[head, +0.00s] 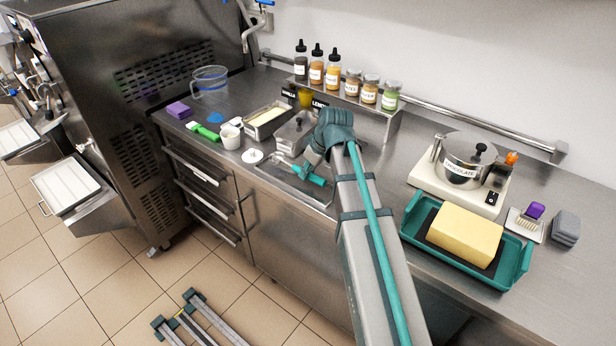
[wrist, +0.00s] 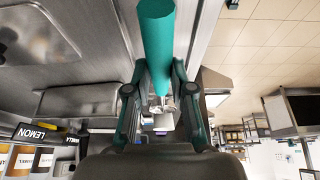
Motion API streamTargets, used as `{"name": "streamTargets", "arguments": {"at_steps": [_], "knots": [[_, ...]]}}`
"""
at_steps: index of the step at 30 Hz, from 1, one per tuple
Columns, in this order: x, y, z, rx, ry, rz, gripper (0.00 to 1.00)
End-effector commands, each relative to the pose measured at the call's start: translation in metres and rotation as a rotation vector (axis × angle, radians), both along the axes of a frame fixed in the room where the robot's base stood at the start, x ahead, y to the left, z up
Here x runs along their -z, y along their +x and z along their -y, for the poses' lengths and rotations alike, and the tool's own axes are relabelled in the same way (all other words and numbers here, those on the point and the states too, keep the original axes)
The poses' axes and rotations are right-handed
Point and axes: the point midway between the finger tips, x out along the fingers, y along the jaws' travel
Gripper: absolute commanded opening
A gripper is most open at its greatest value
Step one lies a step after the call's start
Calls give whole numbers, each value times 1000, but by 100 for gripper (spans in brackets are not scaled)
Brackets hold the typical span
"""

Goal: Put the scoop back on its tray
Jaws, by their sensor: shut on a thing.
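My gripper (wrist: 160,72) is shut on the teal handle of the scoop (wrist: 156,35), which stands out between the two fingers in the wrist view. Some shiny metal shows at the handle's end, but the scoop's bowl is not clear. In the head view the teal handle (head: 316,181) shows low over a shallow steel tray (head: 290,190) near the counter's front edge. My arm and wrist hide part of that area. I cannot tell whether the scoop touches the tray.
Lidded steel pans (head: 291,138), a white cup (head: 230,137) and a white lid (head: 252,156) stand to the left. Bottles and jars (head: 333,70) line the rear shelf. At right are a chocolate pot (head: 462,165) on a warmer and a teal tray (head: 518,262) with a yellow block.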

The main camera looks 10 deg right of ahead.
Motion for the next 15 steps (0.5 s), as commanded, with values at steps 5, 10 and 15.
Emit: {"name": "streamTargets", "arguments": {"at_steps": [5,10,15], "knots": [[21,-1,0,1,0,-2,0],[30,0,0,0,0,0,0],[29,0,0,0,0,0,0]]}}
